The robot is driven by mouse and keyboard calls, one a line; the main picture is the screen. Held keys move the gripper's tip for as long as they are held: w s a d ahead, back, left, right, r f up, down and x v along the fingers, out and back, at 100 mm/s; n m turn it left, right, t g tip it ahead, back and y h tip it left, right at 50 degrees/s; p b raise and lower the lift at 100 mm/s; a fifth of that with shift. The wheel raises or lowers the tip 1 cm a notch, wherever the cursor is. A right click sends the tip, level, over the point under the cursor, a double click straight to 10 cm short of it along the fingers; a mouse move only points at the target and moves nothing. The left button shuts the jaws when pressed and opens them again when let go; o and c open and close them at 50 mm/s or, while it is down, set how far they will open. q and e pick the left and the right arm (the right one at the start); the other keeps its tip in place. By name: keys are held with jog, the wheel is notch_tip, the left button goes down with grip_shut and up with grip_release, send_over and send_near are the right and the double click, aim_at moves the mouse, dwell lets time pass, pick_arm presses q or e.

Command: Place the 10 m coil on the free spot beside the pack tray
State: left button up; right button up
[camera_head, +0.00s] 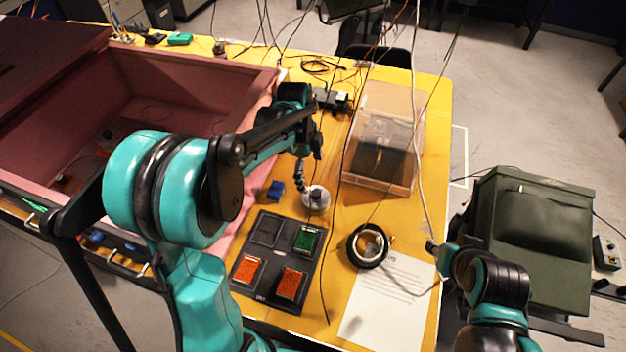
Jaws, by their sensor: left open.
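A black coil (367,246), a ring with a pale centre, lies on the yellow table (408,222), touching or close to the top of a white printed sheet. The dark pack tray (277,268) lies to its left, with two orange packs and one green pack in its compartments; its upper left compartment looks empty. Bare yellow table shows between tray and coil. My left gripper (317,145) is open, above the table beyond the tray and coil. My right gripper (435,247) is right of the coil, at the table's right edge; its fingers are too small to read.
A clear lidded box (382,150) stands behind the coil. A small round-based stand (316,198) and a blue block (276,190) sit behind the tray. The pink foam enclosure (190,85) is at left. Thin cables hang across the view. A green case (535,235) stands at right.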

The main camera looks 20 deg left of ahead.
pick_arm(q)
jog(key=s+r+n+t+y, duration=0.1)
jog(key=s+r+n+t, duration=0.2)
jog(key=s+n, duration=0.5)
jog(key=s+a+r+n+t, duration=0.1)
jog(key=s+r+n+t, duration=0.3)
jog(key=s+n, duration=0.5)
jog(key=shift+n+y, duration=0.4)
jog(key=shift+n, duration=0.3)
